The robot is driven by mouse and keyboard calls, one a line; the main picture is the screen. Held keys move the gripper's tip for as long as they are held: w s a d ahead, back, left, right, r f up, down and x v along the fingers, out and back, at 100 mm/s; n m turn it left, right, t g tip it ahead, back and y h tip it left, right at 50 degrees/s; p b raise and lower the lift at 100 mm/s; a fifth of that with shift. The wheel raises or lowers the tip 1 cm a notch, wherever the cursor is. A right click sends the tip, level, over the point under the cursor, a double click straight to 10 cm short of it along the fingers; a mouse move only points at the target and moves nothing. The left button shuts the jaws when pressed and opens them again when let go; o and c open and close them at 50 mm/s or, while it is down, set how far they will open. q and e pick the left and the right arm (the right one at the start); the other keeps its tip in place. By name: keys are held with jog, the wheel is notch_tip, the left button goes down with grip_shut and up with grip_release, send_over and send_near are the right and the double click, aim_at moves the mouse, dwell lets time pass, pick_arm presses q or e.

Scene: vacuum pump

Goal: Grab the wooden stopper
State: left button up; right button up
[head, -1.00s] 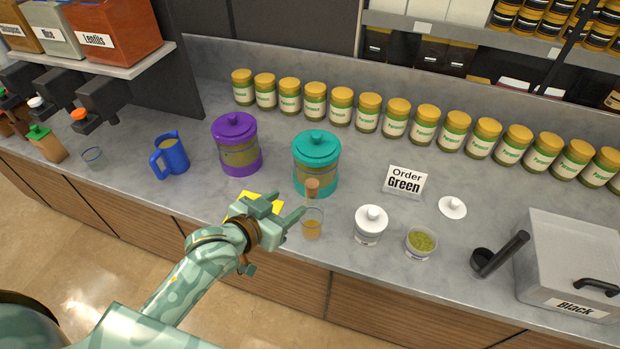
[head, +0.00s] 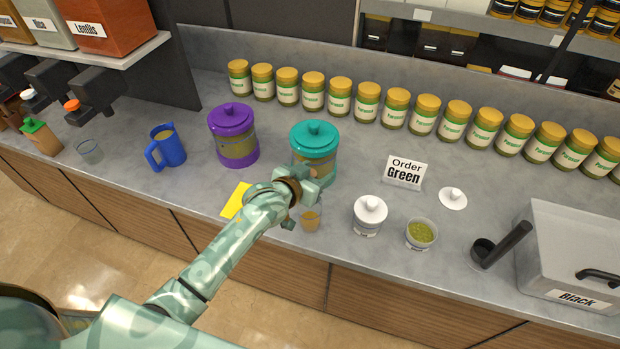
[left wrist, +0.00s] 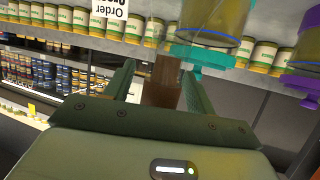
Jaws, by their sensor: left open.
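The wooden stopper is brown and mostly hidden behind my left gripper (head: 314,180) in the head view, where only a small brown bit (head: 311,171) shows. In the left wrist view the stopper (left wrist: 162,82) stands between the two open green fingers (left wrist: 159,84). A gap shows between it and the left-hand finger; I cannot tell whether it touches the right-hand one. Below my gripper in the head view, a small glass with amber contents (head: 311,217) is partly covered.
A teal canister (head: 315,145) stands just behind my gripper, and a purple one (head: 234,140) to its left. A white-lidded jar (head: 369,214), a bowl of green stuff (head: 420,233) and a black scoop (head: 500,247) are to the right. A yellow note (head: 236,201) lies at left.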

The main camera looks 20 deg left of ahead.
pick_arm(q)
jog(key=shift+s, duration=0.1)
jog(key=c, duration=1)
jog(key=shift+r, duration=0.1)
